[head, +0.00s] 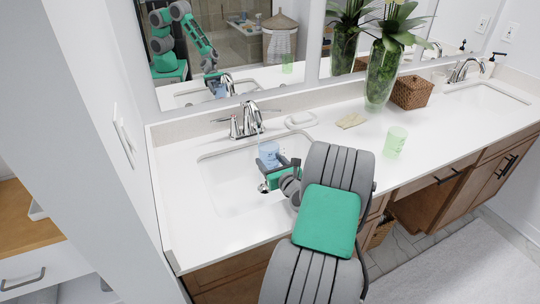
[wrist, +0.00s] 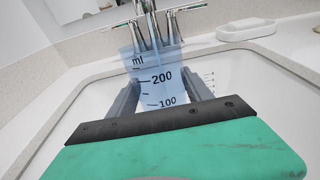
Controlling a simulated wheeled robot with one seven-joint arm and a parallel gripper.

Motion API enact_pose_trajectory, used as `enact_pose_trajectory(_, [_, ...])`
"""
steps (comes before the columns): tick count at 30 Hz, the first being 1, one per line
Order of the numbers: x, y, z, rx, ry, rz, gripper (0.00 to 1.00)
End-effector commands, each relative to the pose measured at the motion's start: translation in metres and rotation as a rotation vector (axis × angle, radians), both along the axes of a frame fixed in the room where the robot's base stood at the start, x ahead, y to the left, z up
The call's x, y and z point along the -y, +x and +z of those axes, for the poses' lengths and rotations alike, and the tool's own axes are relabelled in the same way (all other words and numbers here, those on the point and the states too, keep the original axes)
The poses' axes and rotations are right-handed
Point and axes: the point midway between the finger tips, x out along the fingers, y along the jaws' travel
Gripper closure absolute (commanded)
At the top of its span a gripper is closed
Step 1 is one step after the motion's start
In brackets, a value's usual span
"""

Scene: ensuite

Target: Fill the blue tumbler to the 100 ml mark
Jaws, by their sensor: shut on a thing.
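The blue tumbler (head: 268,153) is held over the left sink basin (head: 222,180), under the chrome faucet (head: 247,120). In the wrist view the translucent blue tumbler (wrist: 158,78) stands roughly upright and shows "ml", 200 and 100 marks. My gripper (head: 271,165) is shut on it, with one grey finger on each side in the wrist view (wrist: 160,100). The faucet (wrist: 153,25) stands just behind and above the tumbler's rim. A faint bluish stream seems to run between spout and tumbler in the head view. I cannot make out the water level.
A green tumbler (head: 395,141) stands on the counter to the right. A soap dish (head: 300,120), a tan cloth or sponge (head: 351,120), a glass vase with plants (head: 381,78) and a wicker box (head: 411,92) stand along the back. The mirror repeats the scene.

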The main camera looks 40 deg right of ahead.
Motion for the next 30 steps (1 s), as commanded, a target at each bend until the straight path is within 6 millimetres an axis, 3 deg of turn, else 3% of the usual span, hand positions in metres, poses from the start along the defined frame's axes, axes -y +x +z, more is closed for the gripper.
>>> enact_pose_trajectory(5, [0.002, 0.008, 0.001, -0.001, 0.0, 0.001, 0.88])
enact_pose_trajectory(24, [0.023, 0.08, 0.0, 0.001, -0.001, 0.002, 0.88])
enact_pose_trajectory(30, [0.026, 0.087, 0.0, 0.001, 0.001, 0.0, 0.88])
